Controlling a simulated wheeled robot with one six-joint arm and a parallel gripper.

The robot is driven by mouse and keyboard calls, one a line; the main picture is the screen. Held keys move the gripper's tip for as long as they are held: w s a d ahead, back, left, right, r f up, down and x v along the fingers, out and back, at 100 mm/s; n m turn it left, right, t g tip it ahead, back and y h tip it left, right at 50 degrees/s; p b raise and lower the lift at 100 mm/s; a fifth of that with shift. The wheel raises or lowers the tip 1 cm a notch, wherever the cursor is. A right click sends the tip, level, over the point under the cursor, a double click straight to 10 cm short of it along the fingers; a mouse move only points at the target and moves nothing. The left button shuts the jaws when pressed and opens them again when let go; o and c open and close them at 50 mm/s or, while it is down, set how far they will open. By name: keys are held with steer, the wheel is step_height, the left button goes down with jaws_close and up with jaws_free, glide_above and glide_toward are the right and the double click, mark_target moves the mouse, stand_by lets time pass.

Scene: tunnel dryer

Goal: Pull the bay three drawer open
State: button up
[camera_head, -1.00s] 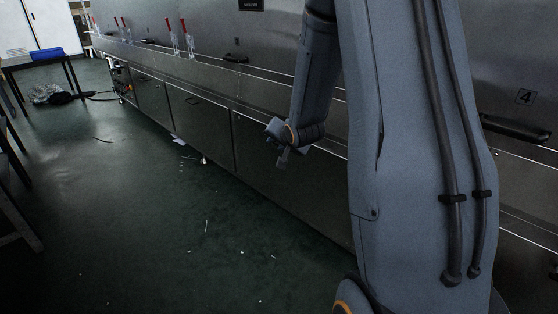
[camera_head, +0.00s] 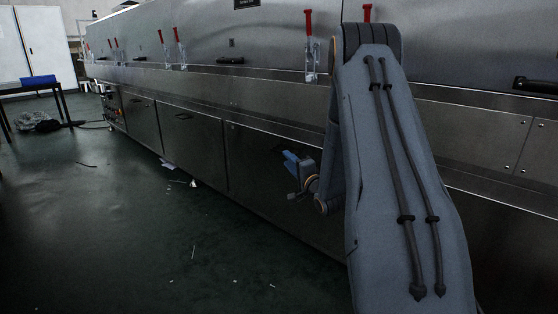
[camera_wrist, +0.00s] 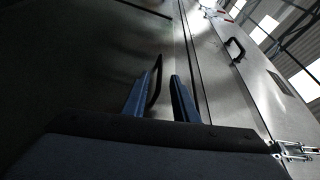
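The drawer front (camera_head: 262,184) that my gripper faces is a dark, flat metal panel low on the long machine. No number shows on it, so I cannot read which bay it is. My gripper (camera_head: 289,160) has blue fingers and is close to the upper part of this front. In the wrist view my gripper (camera_wrist: 160,80) is open, its two fingers apart. A dark bar handle (camera_wrist: 156,77) shows by the fingertips, nearer the left finger. I cannot tell whether it lies between the fingers or just beyond them, and no grip on it shows.
A second handle (camera_wrist: 146,9) is on the neighbouring front. Above, a hood handle (camera_wrist: 234,48) and a metal latch (camera_wrist: 294,150) show. Red-handled clamps (camera_head: 309,45) line the hood. The green floor (camera_head: 130,215) is mostly clear, with small scraps.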

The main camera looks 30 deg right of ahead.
mark_target(280, 152)
steer(key=w+b, duration=0.3)
steer(key=w, duration=0.3)
steer(key=shift+w+d+r, duration=0.1)
steer(key=shift+w, duration=0.3)
steer(key=shift+w+r, duration=0.15)
steer(key=shift+w, duration=0.25)
jaws_close()
stand_by(0.8)
